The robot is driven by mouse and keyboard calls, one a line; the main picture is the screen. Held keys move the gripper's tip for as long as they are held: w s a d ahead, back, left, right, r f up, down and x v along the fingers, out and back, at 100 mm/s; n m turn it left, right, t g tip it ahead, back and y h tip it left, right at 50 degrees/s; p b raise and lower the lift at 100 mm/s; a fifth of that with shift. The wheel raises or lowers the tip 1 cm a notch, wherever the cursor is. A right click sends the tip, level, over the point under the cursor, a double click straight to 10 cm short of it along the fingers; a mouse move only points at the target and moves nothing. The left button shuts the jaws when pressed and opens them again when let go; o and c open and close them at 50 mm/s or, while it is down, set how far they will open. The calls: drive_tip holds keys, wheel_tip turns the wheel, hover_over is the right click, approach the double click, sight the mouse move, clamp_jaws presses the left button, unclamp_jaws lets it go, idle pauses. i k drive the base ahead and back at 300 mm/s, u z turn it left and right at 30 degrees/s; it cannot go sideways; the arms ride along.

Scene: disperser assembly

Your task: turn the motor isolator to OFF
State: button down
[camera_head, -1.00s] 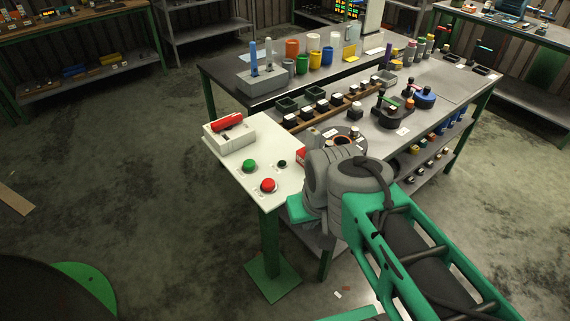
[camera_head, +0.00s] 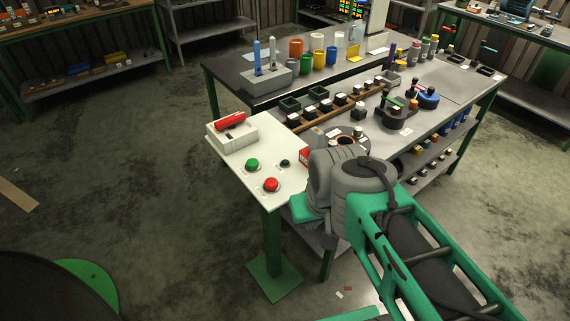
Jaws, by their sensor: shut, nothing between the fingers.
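The motor isolator appears to be the pale box with a red handle (camera_head: 230,122) at the back left of the white panel (camera_head: 222,162). The handle lies slantwise across the top of the box. Its markings are too small to read. My arm comes in from the lower right, and its grey wrist is beside the panel's right edge, apart from the isolator. My gripper is hidden behind the wrist, so its fingers do not show.
The panel also carries a green button (camera_head: 252,165), a red button (camera_head: 271,185) and a small black knob (camera_head: 285,163). A red item (camera_head: 304,155) is near the wrist. Behind is a bench with cups, trays and bottles. The space above the panel's left part is clear.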

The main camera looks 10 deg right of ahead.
sight(229, 122)
drive_tip(key=z, duration=1)
drive_tip(key=i, duration=0.8)
drive_tip(key=u, duration=1.8)
